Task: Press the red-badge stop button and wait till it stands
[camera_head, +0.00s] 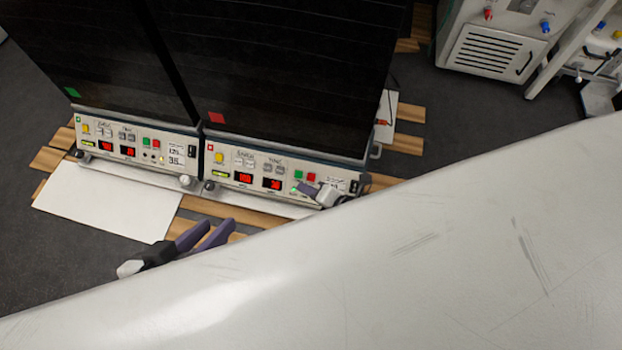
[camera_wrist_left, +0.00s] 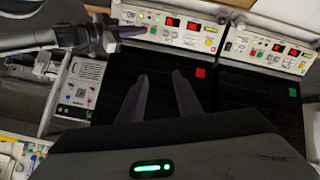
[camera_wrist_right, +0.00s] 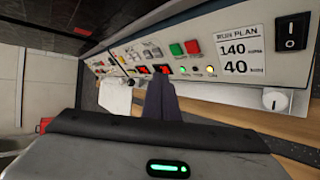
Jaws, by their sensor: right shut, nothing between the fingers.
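The red-badge shaker has a red badge (camera_head: 216,117) on its dark lid. Its front panel carries a red button (camera_head: 311,177) beside a green button (camera_head: 299,174), and red-lit displays (camera_head: 245,177). In the right wrist view the red button (camera_wrist_right: 192,47) and green button (camera_wrist_right: 176,49) are uncovered. My right gripper (camera_head: 303,187) is shut and empty, its fingertips close in front of the panel below these buttons; contact cannot be told. The fingertips (camera_wrist_right: 158,72) partly cover the lower panel. My left gripper (camera_head: 217,226) is open and empty, in front of the shakers.
The green-badge shaker (camera_head: 135,143) stands directly left, with similar buttons. A run plan label (camera_wrist_right: 240,52) reads 140 and 40, beside a black switch (camera_wrist_right: 292,30). A white board (camera_head: 105,203) lies in front at left. Other equipment (camera_head: 488,50) stands at the back right.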

